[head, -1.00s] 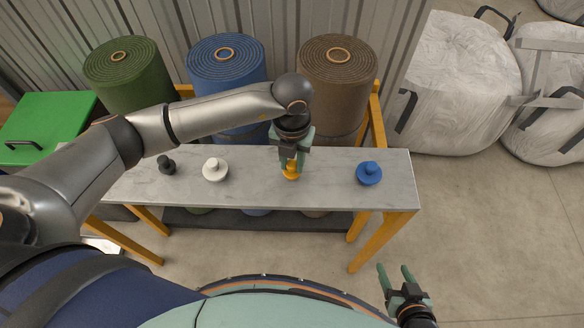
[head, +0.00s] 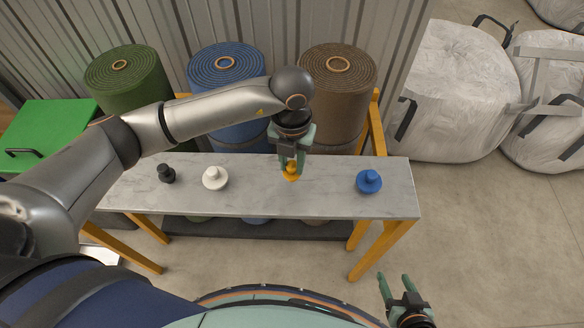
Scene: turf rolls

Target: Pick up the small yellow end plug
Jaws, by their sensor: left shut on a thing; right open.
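The small yellow end plug (head: 291,174) is at the middle-right of the grey bench top (head: 260,207). My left gripper (head: 291,168) points down from above and is shut on the yellow plug. The fingers hide part of the plug, and I cannot tell whether it touches the bench. My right gripper (head: 395,288) is open and empty, low in the picture, in front of the bench and to its right.
A black plug (head: 166,174) and a white plug (head: 215,178) stand left on the bench, a blue plug (head: 369,181) right. Behind are green (head: 130,82), blue (head: 226,75) and brown (head: 337,80) turf rolls. White bags (head: 462,95) stand right. Floor at right is clear.

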